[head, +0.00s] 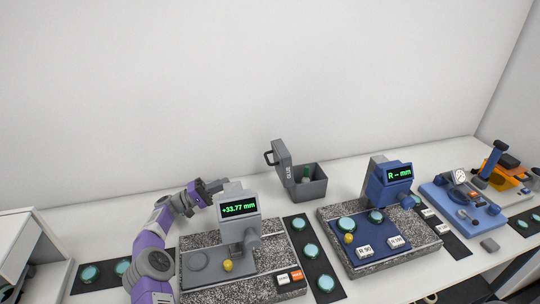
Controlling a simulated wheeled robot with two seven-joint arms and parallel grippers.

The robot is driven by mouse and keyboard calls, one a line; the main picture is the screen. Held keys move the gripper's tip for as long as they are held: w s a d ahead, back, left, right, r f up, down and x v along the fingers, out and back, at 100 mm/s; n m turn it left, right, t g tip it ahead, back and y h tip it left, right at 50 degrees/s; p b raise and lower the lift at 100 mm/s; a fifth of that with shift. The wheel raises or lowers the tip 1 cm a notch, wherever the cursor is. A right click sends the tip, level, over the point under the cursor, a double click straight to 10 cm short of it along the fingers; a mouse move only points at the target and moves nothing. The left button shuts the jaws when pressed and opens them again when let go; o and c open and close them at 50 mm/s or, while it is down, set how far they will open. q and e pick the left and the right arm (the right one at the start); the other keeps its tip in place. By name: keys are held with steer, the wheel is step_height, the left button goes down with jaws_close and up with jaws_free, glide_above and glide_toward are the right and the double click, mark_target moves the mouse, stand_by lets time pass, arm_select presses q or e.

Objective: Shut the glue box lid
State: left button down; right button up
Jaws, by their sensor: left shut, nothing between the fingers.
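The glue box (311,189) is a small dark grey box at the back of the table, right of the picture's middle. Its lid (286,162) stands open and raised on the left side, with a dark handle (270,157) and the word GLUE on it. A green bottle (306,174) shows inside the box. My left gripper (222,184) is shut and empty. It is left of the lid and apart from it, behind the left gauge's display. My right gripper is not in view.
A grey gauge reading +33.77 mm (238,207) stands on a speckled stone base (200,283) in front of my gripper. A blue gauge (388,188) stands right of the box. Dark mats with green discs (311,250) lie between them. White tabletop is clear around the box.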

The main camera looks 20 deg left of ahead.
arm_select(q)
glide_toward(285, 150)
steer(key=f, duration=0.2)
steer(key=shift+w+d, duration=0.1)
steer(key=shift+d, duration=0.1)
steer(key=shift+r, duration=0.1)
steer(key=d+r+y+p, duration=0.1)
steer(key=p, duration=0.1)
steer(key=w+r+g+y+p, duration=0.1)
steer(key=p, duration=0.1)
steer(key=w+d+r+g+y+p, duration=0.1)
steer(key=r, duration=0.1)
steer(key=shift+d+r+p, duration=0.1)
steer(key=shift+d+p, duration=0.3)
steer(key=w+d+g+y+p, duration=0.1)
steer(key=p, duration=0.3)
steer(key=w+d+r+g+y+p, duration=0.1)
steer(key=p, duration=0.3)
steer(key=shift+d+r+y, duration=0.3)
steer(key=shift+w+d+f+y+p, duration=0.1)
steer(key=shift+w+d+y+p, duration=0.15)
steer(key=shift+p, duration=0.85)
